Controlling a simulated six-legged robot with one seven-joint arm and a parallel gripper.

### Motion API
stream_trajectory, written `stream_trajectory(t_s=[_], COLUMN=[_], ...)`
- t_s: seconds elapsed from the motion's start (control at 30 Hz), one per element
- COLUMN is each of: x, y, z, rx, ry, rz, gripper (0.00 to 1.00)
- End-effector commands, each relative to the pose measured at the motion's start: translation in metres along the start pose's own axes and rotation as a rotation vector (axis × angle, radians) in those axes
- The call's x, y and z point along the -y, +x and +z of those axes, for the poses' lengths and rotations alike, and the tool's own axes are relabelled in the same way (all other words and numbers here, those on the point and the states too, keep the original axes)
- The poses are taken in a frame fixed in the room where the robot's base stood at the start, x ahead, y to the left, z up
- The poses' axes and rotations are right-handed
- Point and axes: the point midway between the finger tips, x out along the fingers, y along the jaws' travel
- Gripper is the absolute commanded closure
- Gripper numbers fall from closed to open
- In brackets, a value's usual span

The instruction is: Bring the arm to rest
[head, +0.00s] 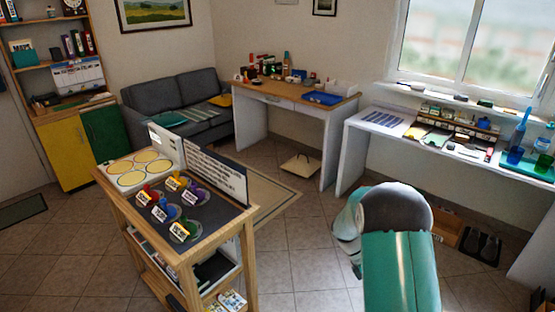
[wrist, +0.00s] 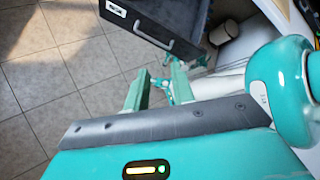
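My arm (head: 400,260) rises at the lower right of the head view, a teal link with a grey rounded joint. Its gripper cannot be made out there. I cannot tell whether the fingers touch anything.
A wooden cart (head: 249,262) with discs and small coloured items stands left of my arm. A white desk (head: 350,150) runs along the window at right. A low wooden board (head: 301,166) lies on the floor. Tiled floor (head: 300,235) is clear between the cart and my arm.

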Motion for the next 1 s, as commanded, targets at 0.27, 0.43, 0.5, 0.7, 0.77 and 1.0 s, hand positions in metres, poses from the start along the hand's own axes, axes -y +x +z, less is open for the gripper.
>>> stream_trajectory(t_s=[0.27,0.43,0.5,0.7,0.77,1.0], x=[0.069,0.113,0.132,0.186,0.202,0.263], y=[-0.070,-0.102,-0.113,-0.138,-0.143,-0.158], z=[0.023,0.029,0.031,0.032,0.031,0.023], rx=[-0.182,-0.312,-0.371,-0.554,-0.614,-0.870], ry=[0.348,0.553,0.636,0.863,0.929,1.173], rz=[0.168,0.251,0.281,0.350,0.367,0.409], gripper=[0.75,0.75,0.75,0.75,0.75,0.75])
